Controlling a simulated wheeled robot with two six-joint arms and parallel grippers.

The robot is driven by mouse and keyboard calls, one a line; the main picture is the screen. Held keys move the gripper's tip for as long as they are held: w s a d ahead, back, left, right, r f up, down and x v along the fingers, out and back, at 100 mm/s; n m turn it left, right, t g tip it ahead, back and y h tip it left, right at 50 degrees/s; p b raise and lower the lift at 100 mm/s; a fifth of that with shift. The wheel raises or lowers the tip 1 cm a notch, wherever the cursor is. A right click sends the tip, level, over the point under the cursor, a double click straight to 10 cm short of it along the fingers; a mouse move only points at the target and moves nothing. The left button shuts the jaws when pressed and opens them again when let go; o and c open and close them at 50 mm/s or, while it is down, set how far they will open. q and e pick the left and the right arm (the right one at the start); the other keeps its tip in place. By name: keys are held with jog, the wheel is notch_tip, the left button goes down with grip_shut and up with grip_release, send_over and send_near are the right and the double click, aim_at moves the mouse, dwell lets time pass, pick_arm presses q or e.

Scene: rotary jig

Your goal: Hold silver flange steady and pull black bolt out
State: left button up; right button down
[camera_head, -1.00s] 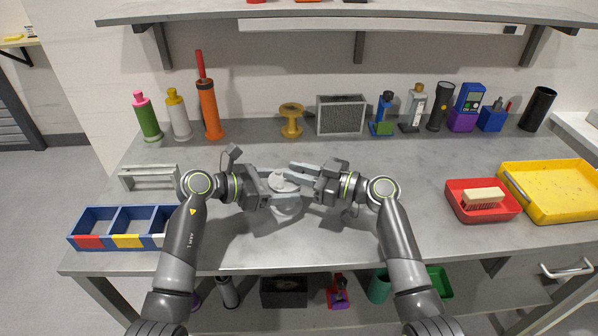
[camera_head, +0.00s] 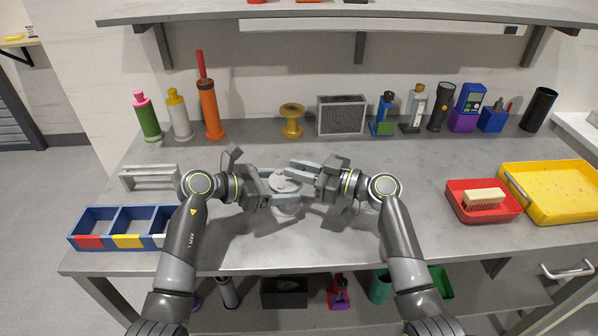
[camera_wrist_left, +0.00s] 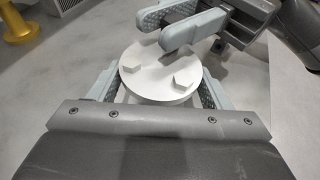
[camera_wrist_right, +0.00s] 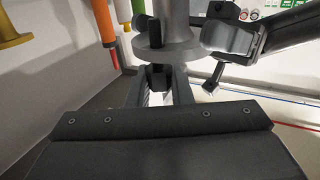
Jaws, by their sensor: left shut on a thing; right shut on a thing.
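The silver flange (camera_head: 283,184) is a round pale disc on the bench in front of me. My left gripper (camera_head: 282,190) is shut on it, with one finger on each side of the disc in the left wrist view (camera_wrist_left: 158,88). In the right wrist view the black bolt (camera_wrist_right: 159,77) is between my right fingers and looks dark beside the disc. Whether its shank is still in the flange is unclear.
A blue bin (camera_head: 110,237) and a grey stand (camera_head: 150,178) are at left. A red tray with a brush (camera_head: 485,198) and a yellow tray (camera_head: 560,190) are at right. Bottles and tools line the back, with a yellow spool (camera_head: 291,120). The front bench middle is clear.

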jog(key=shift+r, duration=3.3)
pick_arm(q)
jog(key=o, duration=1.2)
jog(key=v, duration=1.2)
jog(key=shift+a+f, duration=0.1)
pick_arm(e)
jog(key=shift+a, duration=0.1)
